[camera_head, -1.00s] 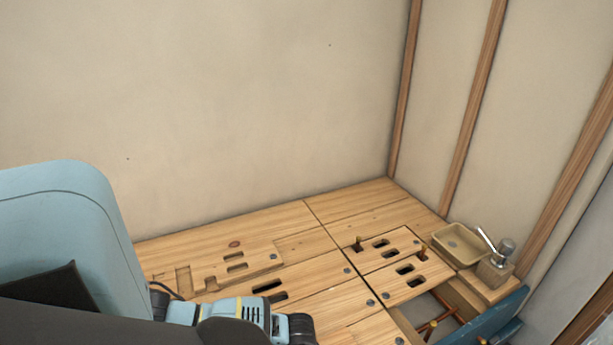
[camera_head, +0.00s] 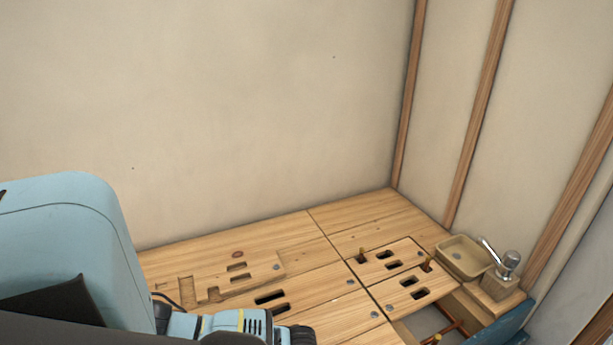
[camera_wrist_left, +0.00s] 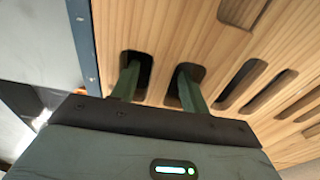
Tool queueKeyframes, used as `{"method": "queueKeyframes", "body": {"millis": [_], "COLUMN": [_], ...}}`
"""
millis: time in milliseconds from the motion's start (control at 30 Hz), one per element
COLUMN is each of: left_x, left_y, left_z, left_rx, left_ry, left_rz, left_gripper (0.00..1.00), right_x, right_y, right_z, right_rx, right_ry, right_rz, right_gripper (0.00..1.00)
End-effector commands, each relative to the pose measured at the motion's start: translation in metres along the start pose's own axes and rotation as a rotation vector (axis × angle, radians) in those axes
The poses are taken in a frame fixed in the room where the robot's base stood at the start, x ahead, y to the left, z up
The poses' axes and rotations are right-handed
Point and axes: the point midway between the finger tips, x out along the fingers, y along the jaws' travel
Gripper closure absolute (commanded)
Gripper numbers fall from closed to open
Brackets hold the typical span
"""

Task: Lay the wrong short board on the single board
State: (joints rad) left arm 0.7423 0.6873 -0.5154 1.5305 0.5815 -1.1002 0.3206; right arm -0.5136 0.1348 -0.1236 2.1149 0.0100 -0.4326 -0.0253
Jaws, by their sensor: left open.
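In the left wrist view my left gripper (camera_wrist_left: 160,82) is open, its two green fingers apart. Each fingertip reaches into or over a separate dark slot of a wooden board (camera_wrist_left: 165,30); I cannot tell how deep. I cannot tell which board this is in the head view, where this gripper is hidden. Two short slotted boards, a back one (camera_head: 375,268) and a front one (camera_head: 428,279), lie side by side near the right wall. Which is the wrong one is not clear, nor is the single board. My right gripper is out of view.
A tan basin (camera_head: 463,255) and a metal-topped wooden block (camera_head: 495,283) stand by the right wall. An opening in the floor (camera_head: 425,322) shows pipes. Walls close off the back and right.

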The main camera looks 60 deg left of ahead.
Motion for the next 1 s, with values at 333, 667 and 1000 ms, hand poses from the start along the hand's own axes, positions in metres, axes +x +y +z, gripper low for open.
{"method": "queueKeyframes", "body": {"millis": [333, 667, 1000], "left_x": [-0.056, -0.069, -0.067], "left_y": [0.000, 0.000, 0.006], "left_z": [0.000, 0.001, 0.008], "left_rx": [0.001, 0.000, 0.007], "left_ry": [0.003, -0.002, -0.010], "left_rz": [0.000, 0.000, 0.007], "left_gripper": [0.55, 0.55, 0.55], "right_x": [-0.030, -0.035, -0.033], "right_y": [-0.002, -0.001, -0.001], "right_z": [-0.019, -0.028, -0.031], "right_rx": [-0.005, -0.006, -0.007], "right_ry": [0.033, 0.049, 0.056], "right_rz": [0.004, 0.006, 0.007], "right_gripper": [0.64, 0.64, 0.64]}}
